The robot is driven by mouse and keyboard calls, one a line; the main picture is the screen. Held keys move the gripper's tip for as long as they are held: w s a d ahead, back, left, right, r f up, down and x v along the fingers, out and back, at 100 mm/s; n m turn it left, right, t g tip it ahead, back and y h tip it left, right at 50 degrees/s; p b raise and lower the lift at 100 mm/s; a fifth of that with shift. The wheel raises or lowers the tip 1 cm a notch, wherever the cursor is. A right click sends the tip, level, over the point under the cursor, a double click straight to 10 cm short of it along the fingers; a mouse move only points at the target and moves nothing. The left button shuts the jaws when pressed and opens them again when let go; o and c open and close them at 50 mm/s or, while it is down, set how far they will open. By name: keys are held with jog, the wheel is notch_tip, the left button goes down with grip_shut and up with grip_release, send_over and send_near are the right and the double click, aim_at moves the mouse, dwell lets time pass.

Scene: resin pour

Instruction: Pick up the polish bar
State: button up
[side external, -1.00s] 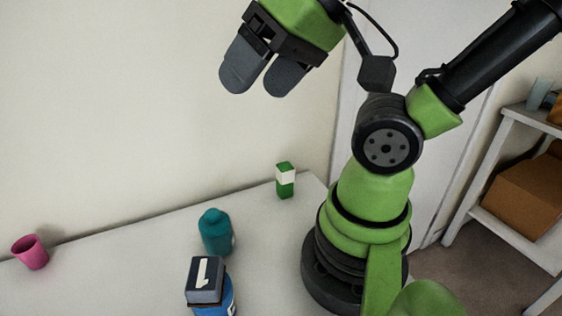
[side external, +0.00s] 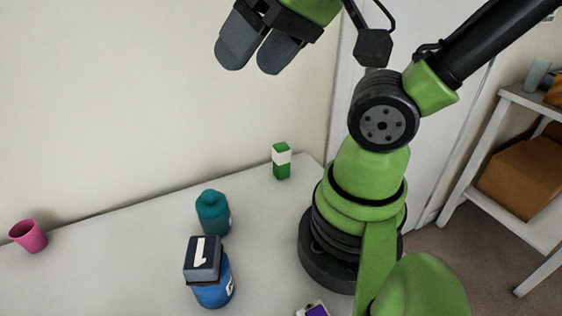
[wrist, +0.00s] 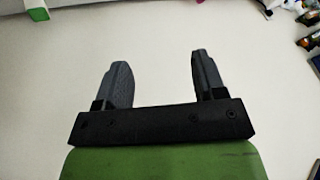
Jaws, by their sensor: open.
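The polish bar, which I take to be the green block with a white band (side external: 281,161), stands upright at the back of the white table, left of my base. In the wrist view a green and white piece of what looks like the same bar (wrist: 37,12) shows at the top left edge. My gripper (side external: 250,70) is high above the table, up and left of the bar, well apart from it. Its two grey fingers (wrist: 159,75) are spread with nothing between them in the wrist view.
A pink cup (side external: 28,236) is at the far left. A purple-faced item (side external: 317,310) shows at the bottom edge. The table's middle left is clear.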

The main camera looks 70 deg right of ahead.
jog(key=m+g+h, duration=0.2)
jog(key=m+g, duration=0.5)
jog(key=m, duration=1.6)
send_over(281, 160)
jog(key=w+d, duration=0.1)
jog(key=d, duration=0.1)
notch_tip(281, 160, down, 19)
jog(key=shift+a+r, duration=0.1)
jog(key=shift+a, duration=0.05)
jog(key=shift+f, duration=0.35)
jog(key=shift+s+f, duration=0.2)
jog(key=shift+f, duration=4.55)
jog(key=c, duration=1.1)
